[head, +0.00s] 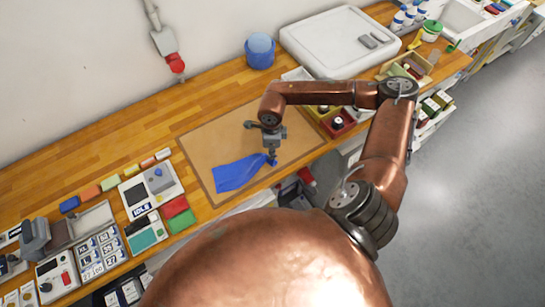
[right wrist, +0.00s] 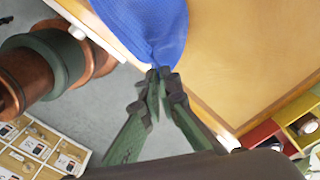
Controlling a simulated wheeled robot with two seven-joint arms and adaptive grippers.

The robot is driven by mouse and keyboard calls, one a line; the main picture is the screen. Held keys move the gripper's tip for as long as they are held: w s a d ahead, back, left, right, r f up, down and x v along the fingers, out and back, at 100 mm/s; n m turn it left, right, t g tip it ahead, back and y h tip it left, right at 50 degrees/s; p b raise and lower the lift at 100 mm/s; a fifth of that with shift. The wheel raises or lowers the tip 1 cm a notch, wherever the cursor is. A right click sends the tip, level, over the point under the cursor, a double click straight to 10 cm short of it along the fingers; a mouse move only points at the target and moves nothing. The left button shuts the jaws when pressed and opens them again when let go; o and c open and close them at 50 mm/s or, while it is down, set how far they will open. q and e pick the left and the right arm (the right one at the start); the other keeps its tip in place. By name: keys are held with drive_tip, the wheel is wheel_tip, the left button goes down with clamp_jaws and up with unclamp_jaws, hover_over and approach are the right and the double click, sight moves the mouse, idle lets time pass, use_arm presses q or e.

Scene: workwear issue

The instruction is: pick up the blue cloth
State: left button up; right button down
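The blue cloth (head: 238,174) lies spread on the tan mat (head: 205,138) on the wooden bench, narrowing to a gathered point at its right end. My right gripper (head: 272,159) is at that point, with a small tuft of blue showing at its fingertips. In the right wrist view, the fingers (right wrist: 160,74) are closed together on the pinched end of the cloth (right wrist: 148,28), which fans out beyond them. Most of the cloth still appears to rest on the mat. My left gripper is not in view.
Right of the mat are red and yellow bins (head: 338,123). Behind stand a blue round container (head: 260,50) and a large white lidded box (head: 340,40). To the left are a scale-like device (head: 150,188) and red and green blocks (head: 178,212). The bench's back left is clear.

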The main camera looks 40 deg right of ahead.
drive_tip(key=shift+r, duration=0.85)
wheel_tip(320, 180, up, 18)
drive_tip(key=p, duration=0.7)
